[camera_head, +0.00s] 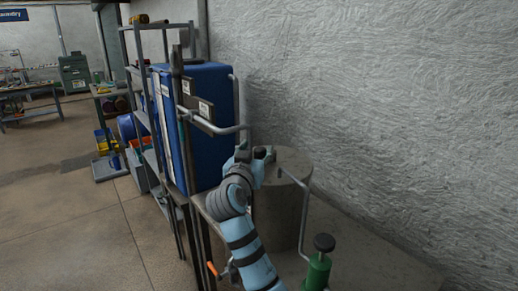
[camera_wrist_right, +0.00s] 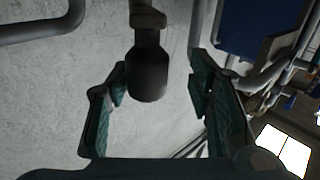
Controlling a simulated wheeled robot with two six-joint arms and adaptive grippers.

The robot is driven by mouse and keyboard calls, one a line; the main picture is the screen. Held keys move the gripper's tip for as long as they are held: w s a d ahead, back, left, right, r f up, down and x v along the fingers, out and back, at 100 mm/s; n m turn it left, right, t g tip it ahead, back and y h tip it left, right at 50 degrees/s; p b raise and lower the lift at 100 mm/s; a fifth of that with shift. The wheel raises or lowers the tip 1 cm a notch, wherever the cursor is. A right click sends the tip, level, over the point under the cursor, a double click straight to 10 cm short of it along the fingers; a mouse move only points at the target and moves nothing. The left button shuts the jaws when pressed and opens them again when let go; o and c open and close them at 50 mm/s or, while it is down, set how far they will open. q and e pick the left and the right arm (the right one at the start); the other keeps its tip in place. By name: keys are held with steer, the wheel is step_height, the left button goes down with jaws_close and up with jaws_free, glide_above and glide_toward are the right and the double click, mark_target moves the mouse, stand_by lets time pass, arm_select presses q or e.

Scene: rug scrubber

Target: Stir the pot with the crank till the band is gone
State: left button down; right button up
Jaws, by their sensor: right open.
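The pot looks like a grey upright cylinder (camera_head: 281,210) on a bench by the wall. I take the dark knob (camera_head: 261,153) at its top to be the crank's handle; in the right wrist view the knob (camera_wrist_right: 146,75) hangs from a grey shaft. My right gripper (camera_head: 252,161) is at the pot's upper left, beside the knob. In the right wrist view its green-padded fingers (camera_wrist_right: 158,90) are open on either side of the knob, with gaps showing. I cannot make out a band on the pot. My left gripper is not in view.
A blue cabinet (camera_head: 212,120) with a bent grey pipe (camera_head: 214,128) stands close on the left. A green canister (camera_head: 317,272) with a black knob stands in front right. The rough wall (camera_head: 370,100) bounds the right; floor (camera_head: 80,220) is open at left.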

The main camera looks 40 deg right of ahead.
steer(key=shift+d, duration=0.2)
steer(key=shift+s+d+r, duration=0.1)
steer(key=shift+s+r, duration=0.15)
steer(key=shift+s, duration=0.25)
steer(key=shift+c, duration=0.5)
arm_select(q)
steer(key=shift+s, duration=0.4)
arm_select(e)
steer(key=shift+w, duration=0.1)
jaws_close()
